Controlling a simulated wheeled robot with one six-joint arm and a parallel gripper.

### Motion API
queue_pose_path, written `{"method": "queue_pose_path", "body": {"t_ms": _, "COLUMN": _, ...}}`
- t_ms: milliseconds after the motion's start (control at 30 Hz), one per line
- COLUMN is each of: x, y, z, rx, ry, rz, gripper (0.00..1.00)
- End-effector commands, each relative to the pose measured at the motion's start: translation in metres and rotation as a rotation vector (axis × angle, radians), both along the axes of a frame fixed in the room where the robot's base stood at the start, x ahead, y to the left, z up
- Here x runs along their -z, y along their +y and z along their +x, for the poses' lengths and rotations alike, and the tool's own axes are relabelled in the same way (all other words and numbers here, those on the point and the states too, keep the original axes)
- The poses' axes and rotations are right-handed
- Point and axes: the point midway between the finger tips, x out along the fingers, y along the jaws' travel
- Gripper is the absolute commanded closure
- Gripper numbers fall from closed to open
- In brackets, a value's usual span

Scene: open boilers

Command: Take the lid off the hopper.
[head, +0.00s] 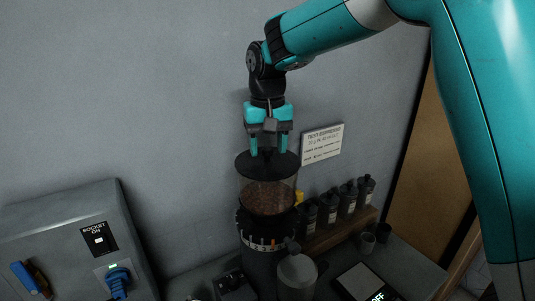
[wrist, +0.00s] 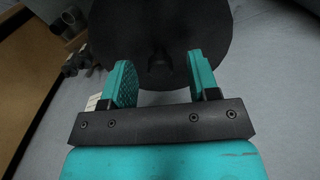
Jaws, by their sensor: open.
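The hopper (head: 267,195) is a clear cylinder with brown contents, standing on a dark grinder body with a marked ring. Its lid (head: 283,165) is a dark round disc lying on top of the hopper. In the wrist view the lid (wrist: 205,30) fills the top middle, with a small dark knob (wrist: 158,55) at its centre. My gripper (head: 268,152) is directly above the lid, pointing down, with its teal fingers apart. In the wrist view my gripper (wrist: 165,80) is open with the knob between and just beyond the fingertips. Whether the fingers touch the lid cannot be told.
Several dark bottles (head: 328,208) stand on a wooden shelf at right, below a white sign (head: 322,144). A grey jug (head: 296,273) stands close in front of the grinder. A socket panel (head: 75,240) is at left. The wall is close behind.

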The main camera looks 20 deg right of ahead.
Motion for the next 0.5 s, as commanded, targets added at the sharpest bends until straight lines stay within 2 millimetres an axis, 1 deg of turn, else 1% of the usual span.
{"method": "queue_pose_path", "body": {"t_ms": 133, "x": 0.013, "y": 0.000, "z": 0.000, "rx": 0.000, "ry": 0.001, "rz": -0.001, "gripper": 0.45}}
{"method": "queue_pose_path", "body": {"t_ms": 367, "x": 0.015, "y": 0.000, "z": 0.000, "rx": 0.000, "ry": -0.001, "rz": 0.000, "gripper": 0.45}}
{"method": "queue_pose_path", "body": {"t_ms": 400, "x": 0.015, "y": 0.000, "z": 0.000, "rx": 0.000, "ry": -0.001, "rz": 0.000, "gripper": 0.54}}
{"method": "queue_pose_path", "body": {"t_ms": 467, "x": 0.015, "y": 0.000, "z": 0.000, "rx": 0.000, "ry": -0.001, "rz": 0.000, "gripper": 0.68}}
{"method": "queue_pose_path", "body": {"t_ms": 500, "x": 0.015, "y": 0.000, "z": 0.000, "rx": 0.000, "ry": -0.001, "rz": 0.000, "gripper": 0.77}}
